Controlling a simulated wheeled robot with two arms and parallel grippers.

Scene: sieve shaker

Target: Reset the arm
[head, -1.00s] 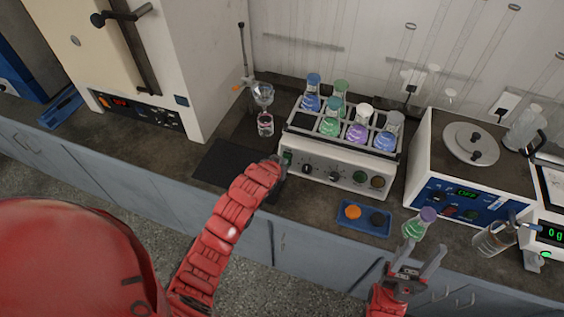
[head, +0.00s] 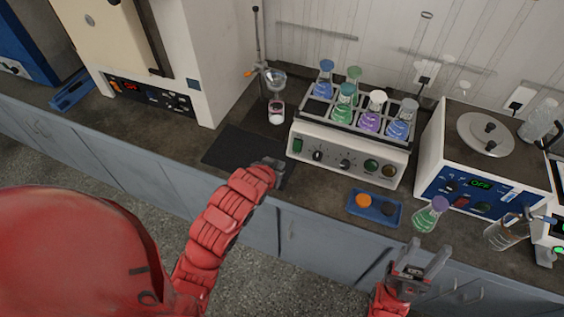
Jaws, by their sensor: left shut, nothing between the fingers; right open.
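My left gripper (head: 276,168) is shut and empty. It is at the counter's front, beside the shaker's left front corner and by the dark mat. My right gripper (head: 425,255) is open and empty at the counter's front edge, just below a flask with green liquid and a purple cap (head: 429,215). That flask stands on the counter right of the blue tray. The shaker (head: 352,152) has a rack on top holding several flasks with blue, green and purple liquid.
A blue tray (head: 375,208) with an orange and a dark disc lies before the shaker. A dark mat (head: 243,149) lies left of it. A white device with a round lid (head: 486,135) and a beaker (head: 507,232) stand at right. A large oven (head: 140,60) stands at left.

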